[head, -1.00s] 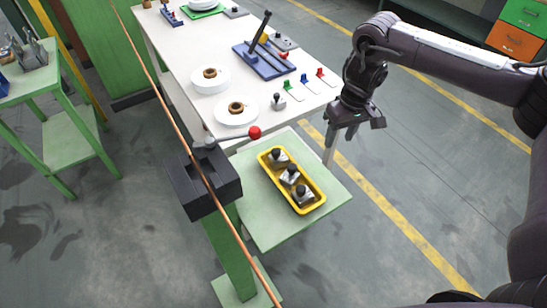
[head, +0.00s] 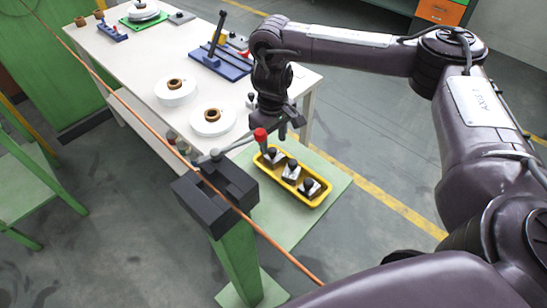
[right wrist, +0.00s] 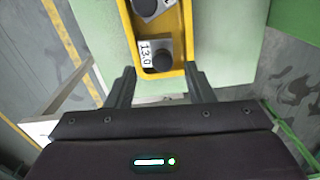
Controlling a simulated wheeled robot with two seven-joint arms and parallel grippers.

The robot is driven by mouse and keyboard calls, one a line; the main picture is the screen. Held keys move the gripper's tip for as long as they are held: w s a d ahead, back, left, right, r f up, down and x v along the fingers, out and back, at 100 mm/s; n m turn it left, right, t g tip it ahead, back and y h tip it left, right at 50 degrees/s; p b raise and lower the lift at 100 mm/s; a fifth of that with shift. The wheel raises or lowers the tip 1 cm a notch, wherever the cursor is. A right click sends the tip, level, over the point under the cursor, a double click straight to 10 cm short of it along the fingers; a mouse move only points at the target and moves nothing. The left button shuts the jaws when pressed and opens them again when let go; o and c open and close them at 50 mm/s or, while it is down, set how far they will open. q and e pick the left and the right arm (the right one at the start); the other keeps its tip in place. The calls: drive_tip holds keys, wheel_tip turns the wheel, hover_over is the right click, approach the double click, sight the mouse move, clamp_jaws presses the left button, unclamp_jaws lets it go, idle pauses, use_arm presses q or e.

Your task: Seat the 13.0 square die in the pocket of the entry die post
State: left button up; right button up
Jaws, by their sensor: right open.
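The 13.0 square die (right wrist: 155,55) is a grey block with a black knob and a "13.0" label, at the near end of the yellow tray in the right wrist view. It appears to be the far-left die (head: 271,157) in the head view. My right gripper (right wrist: 160,82) is open and empty, its fingers pointing at that end of the tray, either side of the die in the picture; it also shows in the head view (head: 283,132). The entry die post (head: 237,262) is green with a black slotted block (head: 190,197) on top. My left gripper is out of view.
The yellow tray (head: 323,198) holds three dies on a green shelf (head: 335,175). A red-knobbed lever (head: 260,135) on the block stands close to my right gripper in the picture. A copper wire (head: 262,233) crosses the block. A white table (head: 140,60) holds spools.

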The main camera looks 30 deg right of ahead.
sight(272, 149)
wheel_tip(272, 149, down, 2)
drive_tip(key=shift+s+a+f+p, duration=0.1)
drive_tip(key=shift+a+f+p, duration=0.1)
drive_tip(key=shift+p, duration=0.15)
drive_tip(key=shift+f, duration=0.45)
drive_tip(key=c, duration=1)
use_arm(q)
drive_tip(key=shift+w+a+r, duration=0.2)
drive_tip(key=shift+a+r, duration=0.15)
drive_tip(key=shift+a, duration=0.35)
use_arm(e)
clamp_jaws()
